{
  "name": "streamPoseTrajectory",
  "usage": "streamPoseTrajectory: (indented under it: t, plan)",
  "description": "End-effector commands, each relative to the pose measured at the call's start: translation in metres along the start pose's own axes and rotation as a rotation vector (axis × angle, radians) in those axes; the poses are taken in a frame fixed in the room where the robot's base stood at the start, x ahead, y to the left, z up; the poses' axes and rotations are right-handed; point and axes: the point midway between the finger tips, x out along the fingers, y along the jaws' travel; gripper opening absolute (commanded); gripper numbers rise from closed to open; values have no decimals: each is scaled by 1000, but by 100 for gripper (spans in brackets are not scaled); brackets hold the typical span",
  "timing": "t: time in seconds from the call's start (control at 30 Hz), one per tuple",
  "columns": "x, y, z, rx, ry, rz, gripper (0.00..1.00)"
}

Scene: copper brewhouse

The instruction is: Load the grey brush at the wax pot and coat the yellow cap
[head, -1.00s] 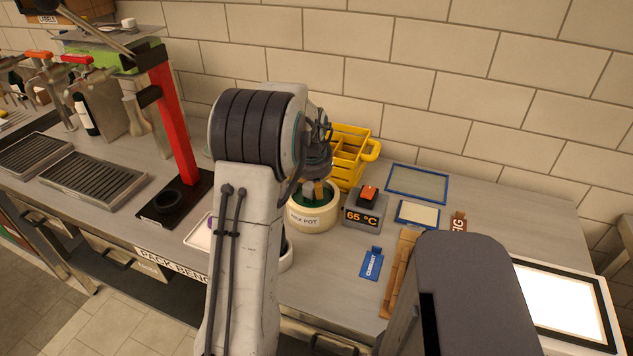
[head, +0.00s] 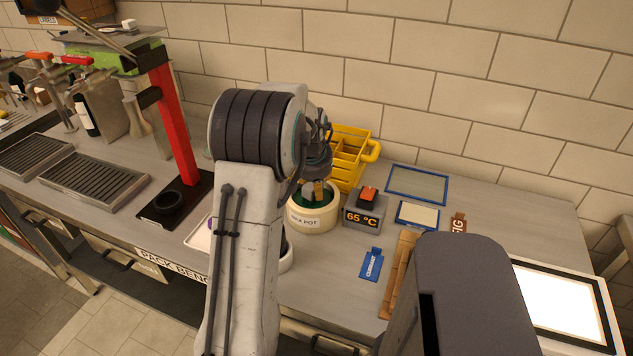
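The wax pot (head: 311,223) is a cream round pot with a label on its front and dark green inside. It stands on the bench right of my arm. My gripper (head: 318,184) is over the pot, mostly hidden behind my arm. A tan piece shows at the pot's mouth between the dark gripper parts; I cannot tell if it is the brush. Whether the fingers are open or shut is not visible. I cannot make out a grey brush or a yellow cap.
A display reading 65 °C (head: 361,216) with a red-orange switch stands right of the pot. A yellow crate (head: 347,172) is behind it. Right are a blue-framed pad (head: 418,215), a blue CURRANT tag (head: 371,264) and a wooden rack (head: 400,273). A red press stand (head: 175,125) is left.

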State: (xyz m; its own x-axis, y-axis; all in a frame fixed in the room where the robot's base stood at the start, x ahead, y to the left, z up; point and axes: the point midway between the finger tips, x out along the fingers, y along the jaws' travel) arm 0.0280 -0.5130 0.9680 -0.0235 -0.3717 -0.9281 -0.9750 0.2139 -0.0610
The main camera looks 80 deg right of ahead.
Motion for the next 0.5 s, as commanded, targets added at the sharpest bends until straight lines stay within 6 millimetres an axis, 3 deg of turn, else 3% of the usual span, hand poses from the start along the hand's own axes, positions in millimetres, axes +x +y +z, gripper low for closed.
streamPoseTrajectory:
  t: [0.5]
  plan:
    - [-38,-3,-17,0,9,-1,5]
